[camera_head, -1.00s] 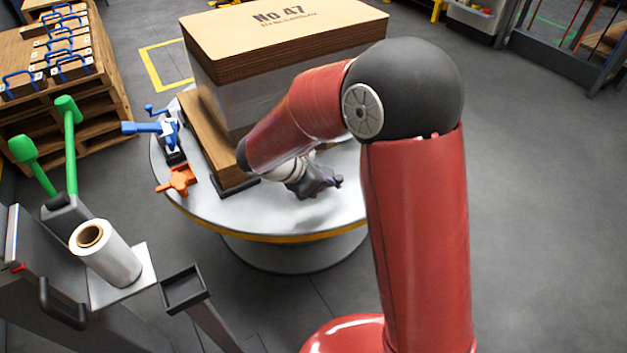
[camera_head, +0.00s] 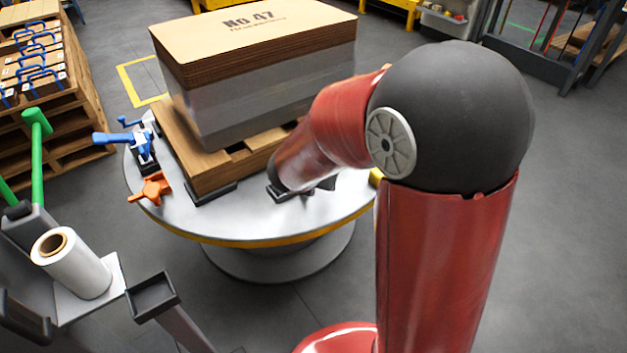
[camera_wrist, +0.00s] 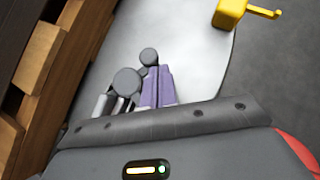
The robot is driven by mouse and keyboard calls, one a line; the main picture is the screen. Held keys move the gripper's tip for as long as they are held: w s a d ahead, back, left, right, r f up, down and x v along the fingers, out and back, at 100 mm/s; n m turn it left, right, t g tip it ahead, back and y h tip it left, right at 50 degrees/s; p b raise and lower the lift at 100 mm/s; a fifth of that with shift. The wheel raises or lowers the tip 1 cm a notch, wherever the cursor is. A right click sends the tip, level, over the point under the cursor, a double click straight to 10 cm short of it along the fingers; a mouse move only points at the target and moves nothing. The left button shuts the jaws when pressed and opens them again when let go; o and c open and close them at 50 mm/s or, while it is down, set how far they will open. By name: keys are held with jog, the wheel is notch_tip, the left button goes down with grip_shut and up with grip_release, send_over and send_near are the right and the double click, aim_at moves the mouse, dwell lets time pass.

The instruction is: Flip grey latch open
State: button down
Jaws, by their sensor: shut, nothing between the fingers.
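In the wrist view, my gripper (camera_wrist: 158,72) shows as two purple fingers lying side by side, shut and empty. Just left of the fingers is a grey part with round discs (camera_wrist: 127,82), which looks like the grey latch. A smaller grey disc stands by the fingertips. Pale cylinders show below the larger disc. I cannot tell whether the fingers touch the grey part or how far the latch is turned. In the head view, my arm hides the latch and most of the gripper, at the front right corner of the pallet.
A wooden pallet (camera_head: 205,178) bears a wrapped stack (camera_head: 255,75) on the round table (camera_head: 240,222). The front tabletop is clear.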

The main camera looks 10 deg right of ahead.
jog(key=shift+w+d+f+n+t+y+b, duration=0.15)
jog(key=shift+d+n+t+y+b, duration=0.1)
jog(key=shift+n+y, duration=0.15)
jog(key=shift+w+d+r+n+t+y+b, duration=0.1)
jog(key=shift+d+n+t+y, duration=0.15)
jog(key=shift+n, duration=0.25)
jog(key=shift+w+d, duration=0.1)
jog(key=shift+w, duration=0.25)
jog(key=shift+w+d+n+y+b, duration=0.25)
jog(key=shift+w+n+y+b, duration=0.2)
jog(key=shift+n+y, duration=0.3)
jog(key=shift+w, duration=0.1)
jog(key=shift+w+d, duration=0.1)
jog(key=shift+w, duration=0.05)
